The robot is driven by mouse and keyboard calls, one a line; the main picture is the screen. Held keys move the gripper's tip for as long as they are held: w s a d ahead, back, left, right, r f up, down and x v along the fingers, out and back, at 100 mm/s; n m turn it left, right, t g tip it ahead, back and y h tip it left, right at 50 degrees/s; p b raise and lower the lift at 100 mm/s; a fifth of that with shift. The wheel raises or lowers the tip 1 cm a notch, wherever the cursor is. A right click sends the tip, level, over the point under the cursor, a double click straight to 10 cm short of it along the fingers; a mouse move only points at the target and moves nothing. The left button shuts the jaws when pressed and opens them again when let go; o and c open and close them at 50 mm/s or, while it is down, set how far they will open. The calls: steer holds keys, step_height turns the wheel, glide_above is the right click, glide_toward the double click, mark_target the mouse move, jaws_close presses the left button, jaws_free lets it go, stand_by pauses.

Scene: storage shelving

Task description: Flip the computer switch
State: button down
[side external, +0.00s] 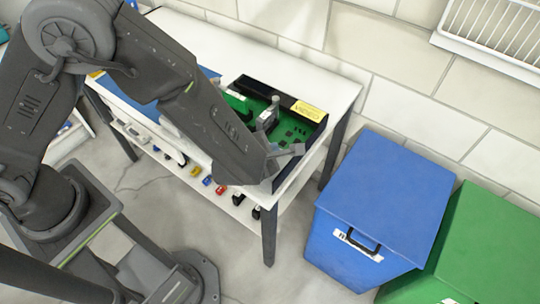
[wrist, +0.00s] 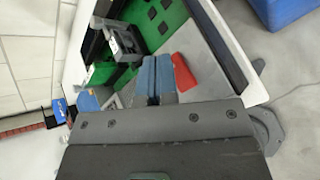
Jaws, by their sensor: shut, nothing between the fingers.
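The computer is an open case with a green circuit board (side external: 290,129), on the right end of the white table. The board also shows in the wrist view (wrist: 160,20), with a grey upright part (wrist: 122,42) on it. A red piece (wrist: 185,73) lies against a grey panel just right of my fingers; it may be the switch, but I cannot tell for sure. My gripper (wrist: 155,75) is shut and empty, its blue-grey fingertips together over the case. I cannot tell whether they touch anything. In the side view my arm hides part of the case.
The white table (side external: 335,82) has a lower shelf with several small coloured items. A blue bin (side external: 385,190) and a green bin (side external: 490,235) stand on the floor to the right. A yellow label (side external: 307,110) sits at the case's back edge. A brick wall is behind.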

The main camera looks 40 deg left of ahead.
steer(key=shift+f, duration=0.15)
steer(key=shift+f, duration=0.3)
steer(key=shift+f, duration=0.15)
stand_by(0.7)
steer(key=shift+r, duration=0.55)
steer(key=shift+s+r, duration=0.2)
steer(key=shift+r, duration=1.05)
steer(key=shift+s+r, duration=0.2)
steer(key=shift+r, duration=1.05)
